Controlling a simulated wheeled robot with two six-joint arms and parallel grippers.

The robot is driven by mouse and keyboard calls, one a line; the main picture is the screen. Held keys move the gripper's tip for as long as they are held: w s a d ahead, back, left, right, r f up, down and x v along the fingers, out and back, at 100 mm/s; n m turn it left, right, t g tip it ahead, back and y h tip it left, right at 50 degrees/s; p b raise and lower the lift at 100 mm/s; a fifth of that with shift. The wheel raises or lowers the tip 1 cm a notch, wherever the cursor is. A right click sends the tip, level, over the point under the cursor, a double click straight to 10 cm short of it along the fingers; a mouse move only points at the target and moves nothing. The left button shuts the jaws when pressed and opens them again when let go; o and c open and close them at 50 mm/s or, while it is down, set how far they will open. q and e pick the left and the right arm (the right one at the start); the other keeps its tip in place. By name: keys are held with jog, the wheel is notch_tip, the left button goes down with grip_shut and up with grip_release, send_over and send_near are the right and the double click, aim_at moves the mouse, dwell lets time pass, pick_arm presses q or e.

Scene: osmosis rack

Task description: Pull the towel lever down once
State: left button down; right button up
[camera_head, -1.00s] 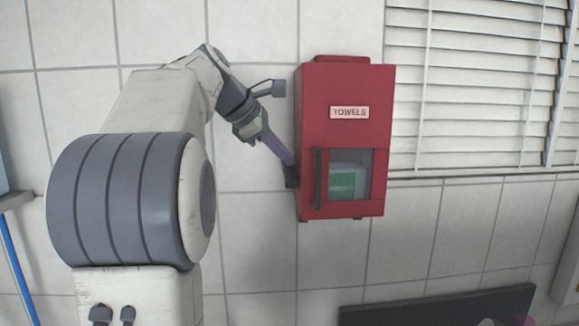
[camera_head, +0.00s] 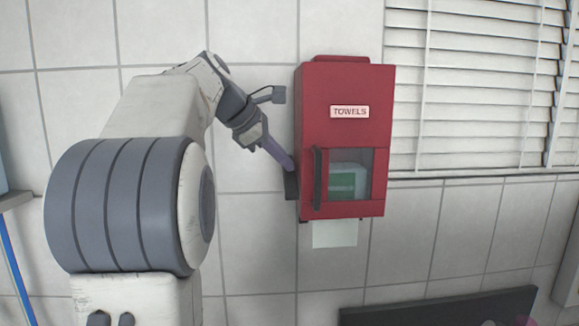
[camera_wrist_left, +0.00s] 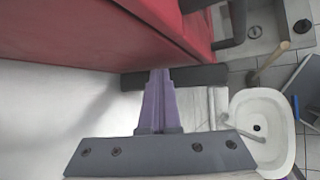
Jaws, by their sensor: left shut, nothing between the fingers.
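The red towel dispenser (camera_head: 345,85), labelled TOWELS, hangs on the tiled wall in the head view; its red body also fills the upper left of the left wrist view (camera_wrist_left: 90,30). A dark lever (camera_head: 291,187) sits low on its left side and shows as a dark bar in the left wrist view (camera_wrist_left: 200,76). A white sheet of towel (camera_head: 335,234) hangs below the dispenser. My left gripper (camera_head: 289,166) is shut and empty, its purple fingertips at the lever's top; contact is hard to tell. My right gripper is out of view.
Window blinds (camera_head: 470,90) are right of the dispenser. A dark panel edge (camera_head: 440,307) is at the lower right. The left wrist view shows a white basin (camera_wrist_left: 262,125) below.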

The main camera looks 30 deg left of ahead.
pick_arm(q)
jog(key=shift+f+b, duration=0.3)
jog(key=shift+f, duration=0.2)
jog(key=shift+r, duration=0.15)
dwell(0.4)
jog(key=shift+r+p, duration=1.9)
jog(key=shift+p, duration=0.3)
notch_tip(320, 180, up, 3)
jog(key=p, duration=0.3)
jog(key=shift+f, duration=0.1)
jog(key=shift+r+p, duration=0.65)
jog(key=shift+r, duration=0.45)
